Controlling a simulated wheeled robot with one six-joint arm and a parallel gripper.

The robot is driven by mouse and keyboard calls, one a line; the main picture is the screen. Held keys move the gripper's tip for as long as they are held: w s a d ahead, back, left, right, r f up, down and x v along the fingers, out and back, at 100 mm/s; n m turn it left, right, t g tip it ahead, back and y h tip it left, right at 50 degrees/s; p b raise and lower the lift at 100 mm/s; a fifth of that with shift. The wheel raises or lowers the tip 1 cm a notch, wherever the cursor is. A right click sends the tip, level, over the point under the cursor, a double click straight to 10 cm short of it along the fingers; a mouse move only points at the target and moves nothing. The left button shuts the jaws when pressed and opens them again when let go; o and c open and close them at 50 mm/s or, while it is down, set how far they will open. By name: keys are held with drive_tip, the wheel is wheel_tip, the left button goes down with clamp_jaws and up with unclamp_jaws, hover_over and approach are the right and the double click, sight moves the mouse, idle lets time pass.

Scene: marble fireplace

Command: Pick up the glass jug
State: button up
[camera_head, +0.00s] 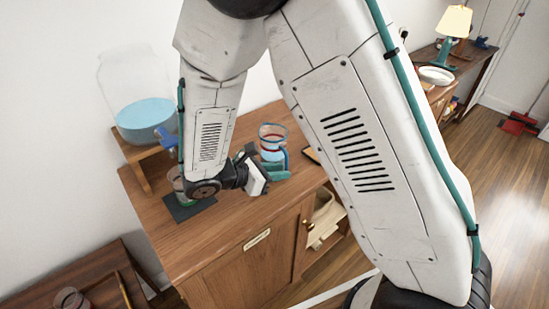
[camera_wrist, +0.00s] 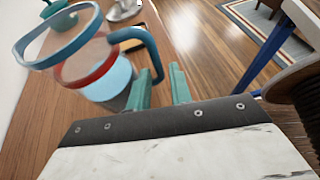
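The glass jug (camera_head: 272,140) stands upright on the wooden cabinet, clear with a teal rim, a red band, pale blue contents and a teal handle. In the wrist view the jug (camera_wrist: 84,68) is at upper left, its handle curving right and down toward my fingers. My gripper (camera_head: 277,168) is beside the jug, on its near side in the head view. In the wrist view my gripper's teal fingers (camera_wrist: 161,78) stand apart, with the handle's lower part at or just beyond the gap. I cannot tell whether they touch it.
The wooden cabinet (camera_head: 235,225) has a large glass dispenser (camera_head: 145,112) with blue liquid on a stand at left. A glass on a dark mat (camera_head: 186,211) is partly behind my arm. A lamp (camera_head: 453,25) and white bowl (camera_head: 436,75) stand farther right. Open floor lies right.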

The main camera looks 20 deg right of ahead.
drive_tip(key=x, duration=0.3)
drive_tip(key=shift+d+f, duration=0.1)
drive_tip(key=shift+f, duration=0.05)
clamp_jaws()
